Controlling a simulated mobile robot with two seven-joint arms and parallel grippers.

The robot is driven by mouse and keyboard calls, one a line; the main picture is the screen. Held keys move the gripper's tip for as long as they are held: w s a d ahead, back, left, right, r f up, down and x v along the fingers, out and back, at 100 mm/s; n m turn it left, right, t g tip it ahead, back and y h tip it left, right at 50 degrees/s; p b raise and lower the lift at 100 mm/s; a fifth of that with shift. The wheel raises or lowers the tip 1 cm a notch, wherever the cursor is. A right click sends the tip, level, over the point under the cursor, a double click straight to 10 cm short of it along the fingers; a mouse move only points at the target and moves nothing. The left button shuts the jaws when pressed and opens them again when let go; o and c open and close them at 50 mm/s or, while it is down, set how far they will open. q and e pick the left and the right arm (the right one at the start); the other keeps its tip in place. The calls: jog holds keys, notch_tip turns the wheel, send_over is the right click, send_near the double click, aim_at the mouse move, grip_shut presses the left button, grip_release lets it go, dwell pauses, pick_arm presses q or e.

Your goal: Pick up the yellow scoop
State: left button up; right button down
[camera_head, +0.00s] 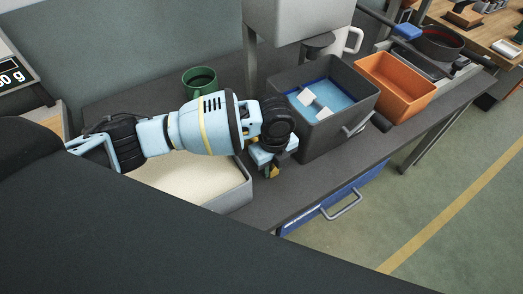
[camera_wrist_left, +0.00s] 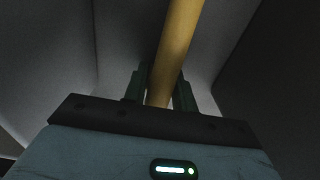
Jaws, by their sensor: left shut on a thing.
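My left gripper (camera_head: 270,169) points down between the pale tray and the dark grey bin. It is shut on the yellow scoop (camera_wrist_left: 179,45). In the left wrist view, the scoop's long yellow handle runs up from between the two dark fingers, slightly tilted. In the head view only a small yellow bit (camera_head: 274,172) shows at the fingertips. The scoop's far end is hidden. My right gripper is not in view.
A grey-walled tray (camera_head: 236,196) with cream-coloured filling lies left of the gripper, partly under my arm. A dark grey bin (camera_head: 335,138) with blue inside and white blocks stands close on the right. An orange bin (camera_head: 405,97) and a green mug (camera_head: 199,86) stand farther back.

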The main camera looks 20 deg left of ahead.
pick_arm(q)
notch_tip(320, 180, up, 10)
jog(key=shift+r+p, duration=0.1)
jog(key=shift+p, duration=0.3)
jog(key=shift+r+p, duration=0.3)
jog(key=shift+r, duration=0.35)
jog(key=shift+a+r+n, duration=0.15)
jog(key=shift+r+n, duration=0.15)
jog(key=s+a+r+n, duration=0.1)
jog(key=s+a+n, duration=0.3)
jog(key=n, duration=0.8)
jog(key=s+a+r+n, duration=0.1)
jog(key=s+a+n, duration=0.3)
jog(key=n, duration=0.9)
jog(key=shift+a+b, duration=0.3)
jog(key=shift+a, duration=0.2)
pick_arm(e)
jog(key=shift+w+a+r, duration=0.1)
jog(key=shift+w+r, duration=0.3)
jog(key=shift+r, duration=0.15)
pick_arm(q)
jog(key=shift+s+r, duration=0.1)
